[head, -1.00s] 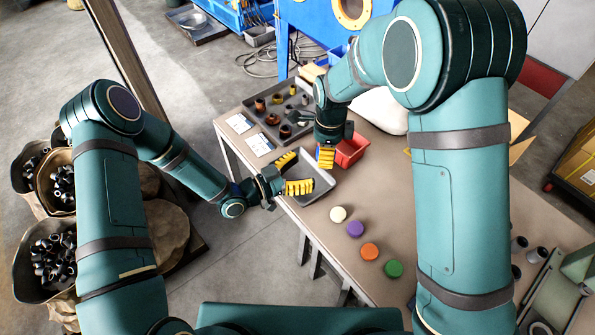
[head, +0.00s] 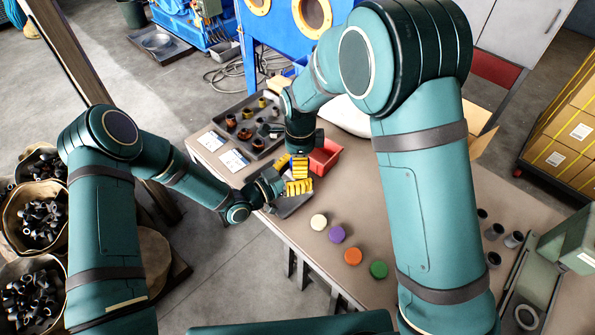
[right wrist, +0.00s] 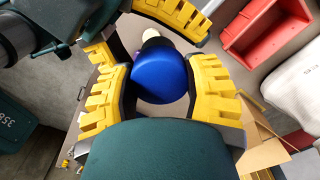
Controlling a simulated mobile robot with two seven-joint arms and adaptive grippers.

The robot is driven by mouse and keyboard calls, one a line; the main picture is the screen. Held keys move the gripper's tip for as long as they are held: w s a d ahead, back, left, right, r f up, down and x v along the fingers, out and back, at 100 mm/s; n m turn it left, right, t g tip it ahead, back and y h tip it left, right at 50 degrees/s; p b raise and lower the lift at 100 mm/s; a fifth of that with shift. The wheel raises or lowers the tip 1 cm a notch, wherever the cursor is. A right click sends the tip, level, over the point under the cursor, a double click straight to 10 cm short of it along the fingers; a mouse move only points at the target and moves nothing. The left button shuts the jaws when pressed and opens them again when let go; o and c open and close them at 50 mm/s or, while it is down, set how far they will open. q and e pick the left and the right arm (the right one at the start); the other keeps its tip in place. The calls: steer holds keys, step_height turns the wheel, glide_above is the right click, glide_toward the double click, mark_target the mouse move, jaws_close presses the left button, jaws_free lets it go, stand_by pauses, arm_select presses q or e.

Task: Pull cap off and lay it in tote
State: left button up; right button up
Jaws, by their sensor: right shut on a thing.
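In the right wrist view, a round blue cap (right wrist: 160,72) sits between the yellow fingers of my right gripper (right wrist: 162,95), which is shut on it. Whether anything is joined to the cap's underside is hidden.
A dark tray of fittings (head: 232,138) lies behind left. Cream (head: 318,221), purple (head: 337,234), orange (head: 353,256) and green (head: 378,269) caps stand in a row nearby.

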arm_select(q)
jaws_close()
arm_select(e)
steer(key=shift+r, duration=0.15)
steer(key=shift+r, duration=4.1)
